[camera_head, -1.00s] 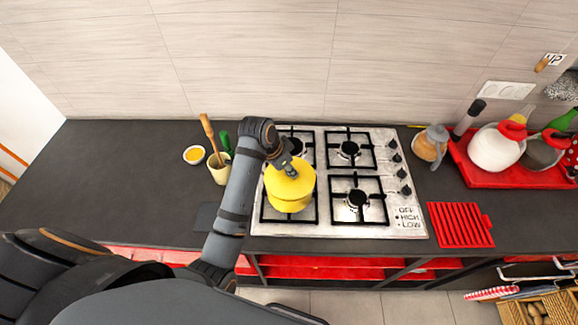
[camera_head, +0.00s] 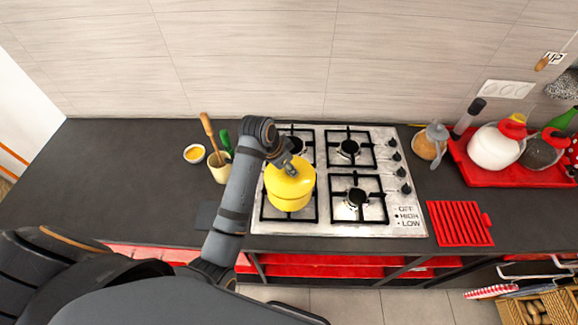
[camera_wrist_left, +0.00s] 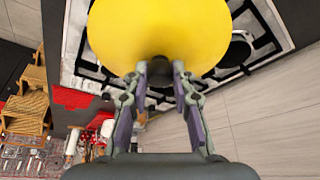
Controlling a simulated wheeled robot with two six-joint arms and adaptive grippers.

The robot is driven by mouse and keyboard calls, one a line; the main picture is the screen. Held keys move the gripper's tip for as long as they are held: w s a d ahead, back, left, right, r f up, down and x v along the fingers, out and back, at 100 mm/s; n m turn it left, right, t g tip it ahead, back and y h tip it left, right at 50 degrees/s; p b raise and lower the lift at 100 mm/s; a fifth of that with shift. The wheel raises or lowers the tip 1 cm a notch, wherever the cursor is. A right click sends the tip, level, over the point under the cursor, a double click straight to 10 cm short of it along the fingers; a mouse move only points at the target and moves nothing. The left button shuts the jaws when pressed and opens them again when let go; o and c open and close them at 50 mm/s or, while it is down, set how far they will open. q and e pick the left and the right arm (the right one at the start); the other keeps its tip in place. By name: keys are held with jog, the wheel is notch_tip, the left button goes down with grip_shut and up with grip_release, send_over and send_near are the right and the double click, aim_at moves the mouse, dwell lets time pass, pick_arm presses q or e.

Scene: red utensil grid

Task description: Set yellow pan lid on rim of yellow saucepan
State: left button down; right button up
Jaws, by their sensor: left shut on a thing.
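The yellow pan lid (camera_head: 289,179) is over the yellow saucepan (camera_head: 289,204), which stands on the front left burner of the stove. In the head view the lid appears at the pan's top; I cannot tell whether it touches the rim all round. My left gripper (camera_head: 291,166) comes from the left and is shut on the lid's knob from above. In the left wrist view the fingers (camera_wrist_left: 160,70) close on the knob at the lower edge of the yellow lid (camera_wrist_left: 160,30). The lid hides the pan there. My right gripper is not in view.
The stove (camera_head: 400,222) has black grates, with the other burners empty. A utensil cup (camera_head: 219,172) and a small yellow-filled bowl (camera_head: 194,154) stand to the left. A red grid (camera_head: 460,223) and a red tray (camera_head: 486,175) with jars are to the right.

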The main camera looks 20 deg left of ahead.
pick_arm(q)
jog(key=shift+f, duration=0.8)
jog(key=c, duration=1)
grip_release()
jog(key=shift+c, duration=0.2)
jog(key=shift+r, duration=0.1)
jog(key=v, duration=0.7)
jog(key=shift+s+r, duration=0.15)
jog(key=shift+r, duration=0.05)
